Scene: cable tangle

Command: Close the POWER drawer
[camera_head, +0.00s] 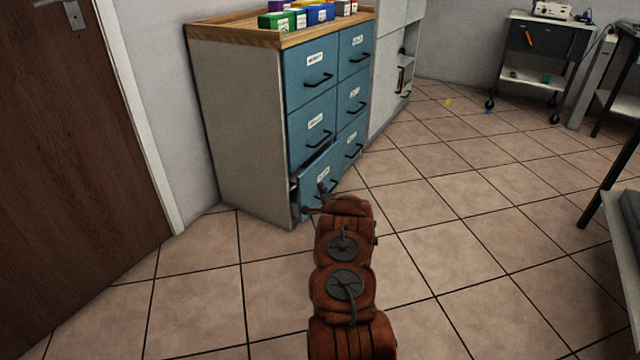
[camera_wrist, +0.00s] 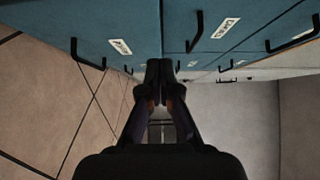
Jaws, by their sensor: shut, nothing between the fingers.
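The blue cabinet (camera_head: 243,124) has two columns of labelled drawers with black handles. Its lower left drawer (camera_head: 308,188) stands out a little, with a dark gap along its top and side. The other drawers look flush. The labels are too small to read surely, so I cannot confirm which one says POWER. My gripper (camera_head: 322,192) is at the front of the lower left drawer, partly hidden by my arm. In the wrist view my gripper (camera_wrist: 158,68) is shut and empty, its fingertips close to the blue drawer fronts (camera_wrist: 135,18). I cannot tell if it touches.
Coloured boxes (camera_head: 320,13) stand on the cabinet's wooden top. A brown door (camera_head: 80,150) is at the left. A dark cart (camera_head: 545,45) stands at the far right, and a table edge (camera_head: 622,215) at the right. The tiled floor (camera_head: 470,200) between is mostly clear.

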